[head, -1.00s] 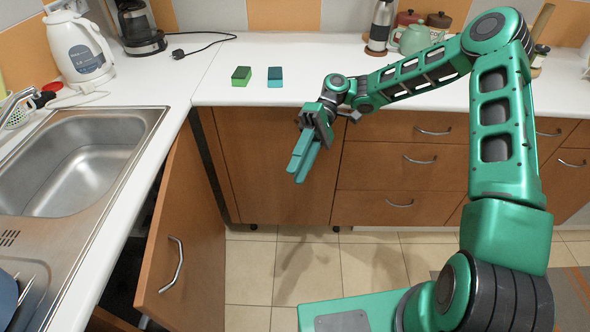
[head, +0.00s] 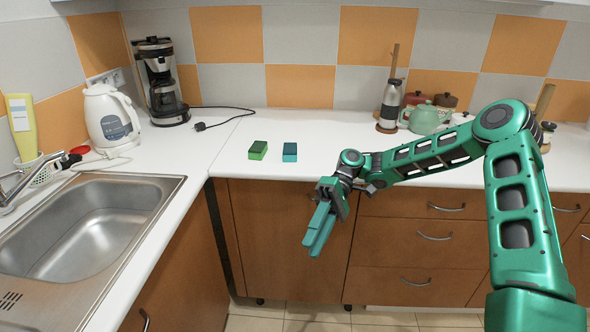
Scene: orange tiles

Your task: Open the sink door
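The sink door (head: 190,268) is the brown cabinet panel below the counter at the lower left. Part of its metal handle (head: 145,320) shows at the bottom edge of the head view. The door's lower part is out of frame, and how far it stands open cannot be judged now. My gripper (head: 318,236) hangs in front of the brown cabinet fronts right of the door, well apart from the handle. Its two teal fingers lie close together, with nothing seen between them. The sink (head: 80,225) is set into the counter above the door.
A green sponge (head: 258,151) and a blue-teal sponge (head: 290,153) lie on the white counter (head: 225,140). A kettle (head: 112,118) and a coffee maker (head: 160,85) stand at the back left. Drawers (head: 425,240) are right of my gripper. Tiled floor (head: 300,318) shows below.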

